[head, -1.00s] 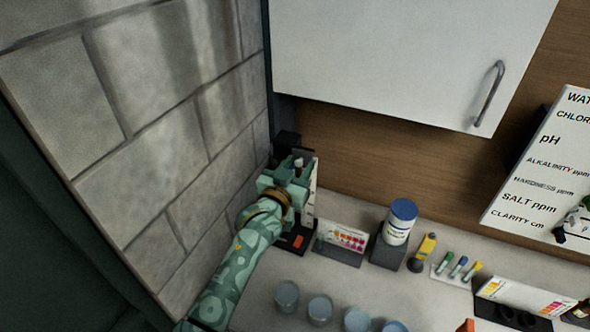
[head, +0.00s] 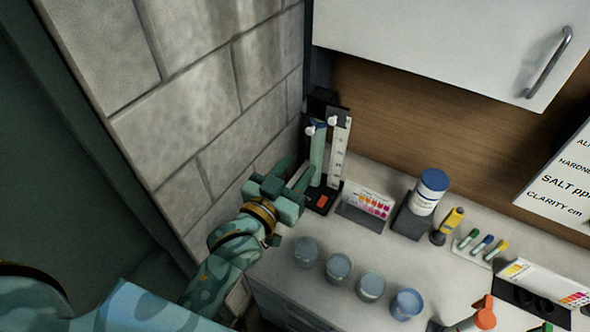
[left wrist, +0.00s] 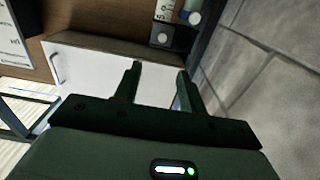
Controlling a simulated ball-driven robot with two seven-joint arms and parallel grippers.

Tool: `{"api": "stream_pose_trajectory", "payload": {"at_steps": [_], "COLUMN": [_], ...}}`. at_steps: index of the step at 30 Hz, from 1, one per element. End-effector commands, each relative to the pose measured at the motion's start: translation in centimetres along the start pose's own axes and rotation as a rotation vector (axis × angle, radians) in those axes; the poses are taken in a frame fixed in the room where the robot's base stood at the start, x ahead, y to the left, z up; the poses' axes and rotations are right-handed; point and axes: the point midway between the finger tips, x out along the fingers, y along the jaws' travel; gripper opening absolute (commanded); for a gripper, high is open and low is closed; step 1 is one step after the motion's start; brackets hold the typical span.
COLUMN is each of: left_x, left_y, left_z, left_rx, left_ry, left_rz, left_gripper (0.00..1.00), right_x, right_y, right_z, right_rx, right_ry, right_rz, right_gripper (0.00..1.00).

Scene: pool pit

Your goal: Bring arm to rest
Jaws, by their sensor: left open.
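My left gripper (head: 296,172) is open and empty in the head view, just left of and in front of a black stand at the wall corner. My patterned green arm reaches up to it from the lower left. In the left wrist view, the two dark fingers (left wrist: 158,70) are apart with nothing between them. The stand holds a white scale strip (head: 339,150) and a pale green upright piece (head: 317,155) with a white knob. The gripper looks apart from the stand, though the exact gap is hard to tell. My right gripper is not seen.
A stone block wall (head: 205,90) rises close on the left. The counter holds a color chart (head: 368,202), a blue-lidded tub (head: 430,190), a yellow device (head: 450,222) and several cups, one being a blue cup (head: 406,304). A white cabinet (head: 450,35) hangs above.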

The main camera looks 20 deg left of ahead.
Motion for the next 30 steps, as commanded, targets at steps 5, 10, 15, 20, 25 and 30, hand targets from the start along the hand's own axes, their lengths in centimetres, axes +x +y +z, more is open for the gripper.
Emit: {"api": "stream_pose_trajectory", "payload": {"at_steps": [5,10,15,20,25,30], "left_x": [0.0,0.0,-0.4,-3.4,-9.2,-14.8], "left_y": [0.0,0.0,-0.3,-2.0,-5.7,-9.2], "left_z": [0.0,0.0,0.7,4.0,7.3,8.3], "left_rx": [0.0,0.0,0.033,0.217,0.465,0.65], "left_ry": [0.0,0.0,-0.043,-0.288,-0.63,-0.899], "left_rz": [0.0,0.0,-0.004,-0.028,-0.076,-0.125], "left_gripper": [0.41,0.41,0.41,0.41,0.41,0.41], "right_x": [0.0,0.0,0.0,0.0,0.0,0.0], "right_y": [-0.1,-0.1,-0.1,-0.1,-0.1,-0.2], "right_z": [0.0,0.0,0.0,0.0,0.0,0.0], "right_rx": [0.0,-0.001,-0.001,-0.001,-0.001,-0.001], "right_ry": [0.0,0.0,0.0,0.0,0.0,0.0], "right_rz": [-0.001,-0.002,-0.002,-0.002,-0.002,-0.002], "right_gripper": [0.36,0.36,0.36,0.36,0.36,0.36]}}
